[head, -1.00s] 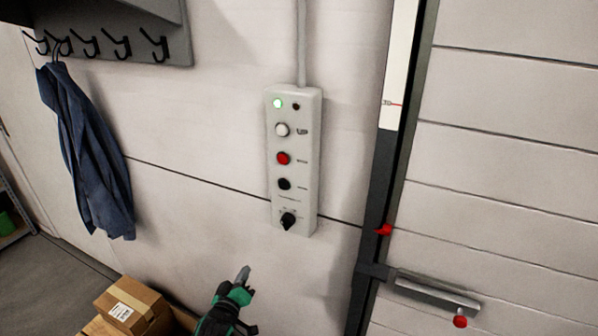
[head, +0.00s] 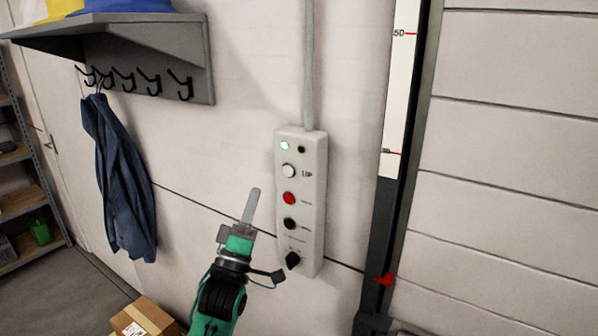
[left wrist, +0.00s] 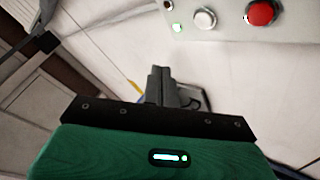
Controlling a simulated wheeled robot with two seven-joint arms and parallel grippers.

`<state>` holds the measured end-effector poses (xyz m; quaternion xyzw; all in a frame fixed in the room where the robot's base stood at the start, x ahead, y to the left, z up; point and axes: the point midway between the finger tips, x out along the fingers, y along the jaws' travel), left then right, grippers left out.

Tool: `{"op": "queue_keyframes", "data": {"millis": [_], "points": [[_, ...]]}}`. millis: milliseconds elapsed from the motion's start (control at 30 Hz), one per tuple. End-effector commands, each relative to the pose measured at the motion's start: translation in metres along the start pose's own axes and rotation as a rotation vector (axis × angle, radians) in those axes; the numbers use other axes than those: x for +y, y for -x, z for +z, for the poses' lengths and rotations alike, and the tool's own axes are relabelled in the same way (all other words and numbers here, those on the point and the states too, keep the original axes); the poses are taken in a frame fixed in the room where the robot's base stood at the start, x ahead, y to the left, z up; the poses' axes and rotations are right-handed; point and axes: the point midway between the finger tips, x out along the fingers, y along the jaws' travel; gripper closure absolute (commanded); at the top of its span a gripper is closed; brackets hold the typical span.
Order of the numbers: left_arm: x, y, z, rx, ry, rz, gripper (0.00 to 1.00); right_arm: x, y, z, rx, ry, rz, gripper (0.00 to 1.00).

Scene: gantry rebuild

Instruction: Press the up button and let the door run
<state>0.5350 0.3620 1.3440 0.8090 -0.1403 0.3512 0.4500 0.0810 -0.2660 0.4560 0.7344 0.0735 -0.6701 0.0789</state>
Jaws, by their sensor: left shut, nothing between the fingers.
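The grey control box (head: 302,205) is fixed to the wall, with a green lamp lit (head: 285,146) at its top left. Its white UP button (head: 289,171) sits above a red button (head: 289,198), a black button and a black knob. My left gripper (head: 254,195) is shut and empty, left of the box and apart from it, pointing upward. In the left wrist view the shut fingers (left wrist: 162,85) lie below the white button (left wrist: 205,19) and the red button (left wrist: 262,12). The sectional door (head: 510,180) is at the right. My right gripper is out of view.
A dark jacket (head: 120,175) hangs from hooks under a grey shelf (head: 150,45) at the left. A cardboard box (head: 145,318) stands below.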

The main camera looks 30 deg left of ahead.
Motion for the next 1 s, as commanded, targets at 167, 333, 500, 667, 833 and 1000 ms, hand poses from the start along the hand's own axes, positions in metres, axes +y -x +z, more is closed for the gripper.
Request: {"op": "queue_keyframes", "data": {"millis": [167, 333, 500, 667, 833, 1000], "points": [[0.005, -0.001, -0.004, 0.007, 0.005, 0.012, 1.00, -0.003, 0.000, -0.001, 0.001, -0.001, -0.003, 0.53], [0.005, -0.001, -0.003, 0.006, 0.005, 0.011, 1.00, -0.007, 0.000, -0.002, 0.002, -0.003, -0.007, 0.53], [0.003, -0.004, -0.001, 0.006, 0.005, 0.011, 1.00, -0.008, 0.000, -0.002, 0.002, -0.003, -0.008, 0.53], [-0.005, -0.015, 0.006, 0.007, 0.006, 0.011, 1.00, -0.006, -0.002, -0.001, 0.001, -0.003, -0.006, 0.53], [-0.018, -0.032, 0.019, 0.007, 0.007, 0.011, 1.00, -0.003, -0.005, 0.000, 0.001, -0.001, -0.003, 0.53], [-0.029, -0.048, 0.031, 0.006, 0.005, 0.011, 1.00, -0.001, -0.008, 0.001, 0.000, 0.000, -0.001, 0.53]]}}
